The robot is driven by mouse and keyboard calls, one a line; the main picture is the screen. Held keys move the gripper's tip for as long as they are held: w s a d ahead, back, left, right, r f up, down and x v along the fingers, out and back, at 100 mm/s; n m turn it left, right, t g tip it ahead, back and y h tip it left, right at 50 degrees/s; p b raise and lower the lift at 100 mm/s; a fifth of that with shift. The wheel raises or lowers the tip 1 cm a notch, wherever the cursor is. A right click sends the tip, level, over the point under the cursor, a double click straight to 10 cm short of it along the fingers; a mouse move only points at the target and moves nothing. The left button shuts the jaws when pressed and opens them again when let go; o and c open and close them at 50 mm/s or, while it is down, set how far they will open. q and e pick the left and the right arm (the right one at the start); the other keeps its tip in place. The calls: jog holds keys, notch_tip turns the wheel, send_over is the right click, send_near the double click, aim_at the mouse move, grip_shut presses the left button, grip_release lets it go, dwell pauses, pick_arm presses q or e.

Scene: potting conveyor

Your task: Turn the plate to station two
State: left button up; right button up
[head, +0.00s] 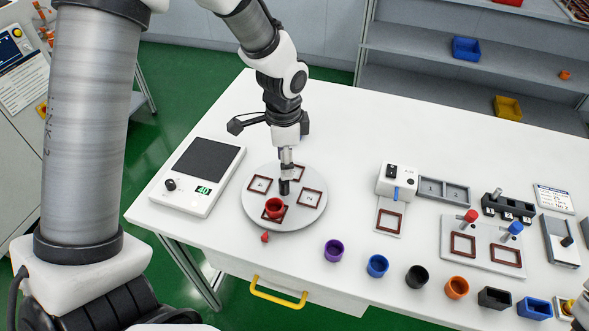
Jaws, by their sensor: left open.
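The plate is a round light-grey disc (255,213) on the white table, with several brown square frames on it. A red cup (274,207) stands at the frame nearest me and partly hides it. My left gripper (285,187) points straight down over the middle of the plate, its dark fingertips at or just above the plate's centre. The fingers are seen edge-on, so their gap is hard to see. Whether they touch anything at the centre cannot be told. The marks inside the frames are too small to read surely. My right gripper does not show.
A scale-like device (198,176) with a green display stands left of the plate. A small red piece (265,237) lies in front. Purple (334,250), blue (377,265), black (417,276) and orange (457,287) cups line the front. A station with a brown frame (389,221) stands right.

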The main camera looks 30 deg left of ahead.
aim_at(283, 183)
pick_arm(q)
jog(key=f, duration=0.1)
jog(key=s+f, duration=0.1)
jog(key=shift+s+f, duration=0.2)
jog(key=shift+f, duration=0.15)
jog(key=f, duration=0.2)
jog(key=w+f, duration=0.1)
jog(key=f, duration=0.1)
jog(key=shift+f, duration=0.15)
jog(key=shift+s, duration=0.25)
grip_shut()
